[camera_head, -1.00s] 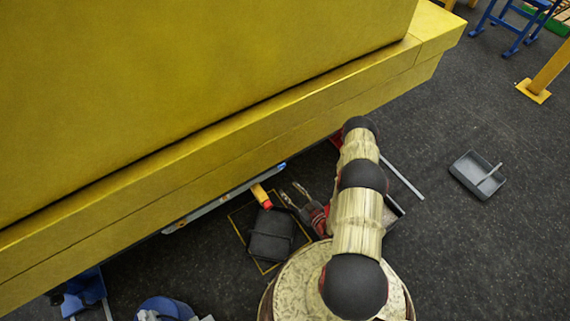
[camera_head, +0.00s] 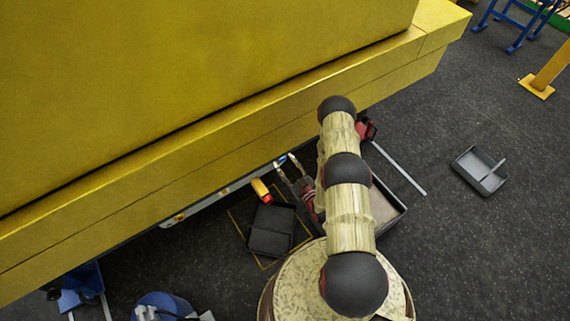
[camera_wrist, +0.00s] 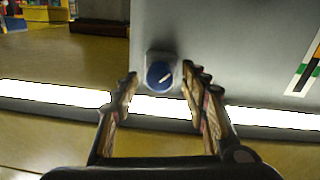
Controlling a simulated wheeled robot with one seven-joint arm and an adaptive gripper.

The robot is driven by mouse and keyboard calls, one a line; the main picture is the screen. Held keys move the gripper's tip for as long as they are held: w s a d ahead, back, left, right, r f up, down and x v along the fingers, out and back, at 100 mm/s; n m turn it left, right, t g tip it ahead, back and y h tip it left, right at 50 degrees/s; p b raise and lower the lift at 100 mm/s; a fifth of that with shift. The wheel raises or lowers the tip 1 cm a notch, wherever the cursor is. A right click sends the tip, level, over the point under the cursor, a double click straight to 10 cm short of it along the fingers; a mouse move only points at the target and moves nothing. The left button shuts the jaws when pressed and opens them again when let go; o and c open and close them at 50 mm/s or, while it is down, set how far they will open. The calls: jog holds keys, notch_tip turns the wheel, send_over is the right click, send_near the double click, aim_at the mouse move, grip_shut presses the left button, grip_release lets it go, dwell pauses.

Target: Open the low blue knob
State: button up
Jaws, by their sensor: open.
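The blue knob (camera_wrist: 160,75) shows in the wrist view as a round dial with a white mark, set in a pale square plate on a grey panel (camera_wrist: 225,45). The white mark slants up to the right. My gripper (camera_wrist: 164,82) is open, with its two fingers to the left and right of the knob in the picture. I cannot tell how far the fingertips are from it, and I see no contact. In the head view my gripper (camera_head: 284,164) points at the lower edge of the big yellow structure (camera_head: 200,150). The knob is hard to make out there.
A yellow and red tool (camera_head: 262,191) and a dark case (camera_head: 271,228) lie left of my gripper. An open tray (camera_head: 390,220) is right of my arm. A grey dustpan-like tray (camera_head: 480,170) lies farther right on clear floor. The yellow structure overhangs the workspace.

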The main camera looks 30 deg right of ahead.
jog(key=shift+c, duration=1.4)
jog(key=c, duration=0.8)
grip_shut()
